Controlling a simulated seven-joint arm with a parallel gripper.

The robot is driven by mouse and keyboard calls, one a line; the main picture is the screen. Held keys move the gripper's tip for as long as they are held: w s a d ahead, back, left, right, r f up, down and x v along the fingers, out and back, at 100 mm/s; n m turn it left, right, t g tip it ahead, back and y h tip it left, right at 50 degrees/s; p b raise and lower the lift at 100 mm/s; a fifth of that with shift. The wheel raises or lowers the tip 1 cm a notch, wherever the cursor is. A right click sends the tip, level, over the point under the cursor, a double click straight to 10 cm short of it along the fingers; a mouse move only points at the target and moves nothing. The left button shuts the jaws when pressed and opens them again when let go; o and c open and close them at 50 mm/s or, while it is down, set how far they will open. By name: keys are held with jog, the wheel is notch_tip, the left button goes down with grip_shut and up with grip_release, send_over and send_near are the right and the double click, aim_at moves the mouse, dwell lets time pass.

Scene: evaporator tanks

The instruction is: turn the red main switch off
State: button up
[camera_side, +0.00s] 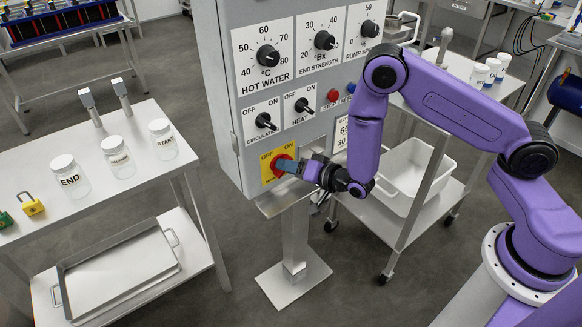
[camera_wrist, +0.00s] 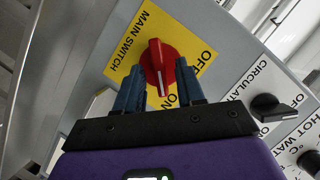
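The red main switch (camera_wrist: 161,55) is a round knob with a raised grip, on a yellow plate (camera_wrist: 128,46) marked MAIN SWITCH, OFF and ON. In the wrist view the white line on its grip points down, toward the ON label. In the side view the switch (camera_side: 279,161) sits low on the grey panel, partly hidden by my gripper (camera_side: 292,166). My gripper (camera_wrist: 160,72) has its two blue fingers apart, one on each side of the knob's grip. Gaps show between fingers and grip, so it looks open. Contact with the disc cannot be told.
The circulation knob (camera_wrist: 272,107) is beside the switch; the heat knob (camera_side: 302,105) and larger dials are above. A metal post (camera_side: 296,230) stands below. A table with labelled jars (camera_side: 72,178) is at left, a cart with a white tub (camera_side: 411,173) at right.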

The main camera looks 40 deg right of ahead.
jog(key=shift+c, duration=0.3)
grip_shut()
jog(key=shift+a+n, duration=0.1)
jog(key=shift+n, duration=0.2)
jog(key=n+h, duration=0.2)
jog(key=n, duration=0.2)
jog(key=a+n+h, duration=0.1)
jog(key=n+h, duration=0.5)
jog(key=n, duration=0.1)
jog(key=shift+a+n, duration=0.3)
dwell(0.7)
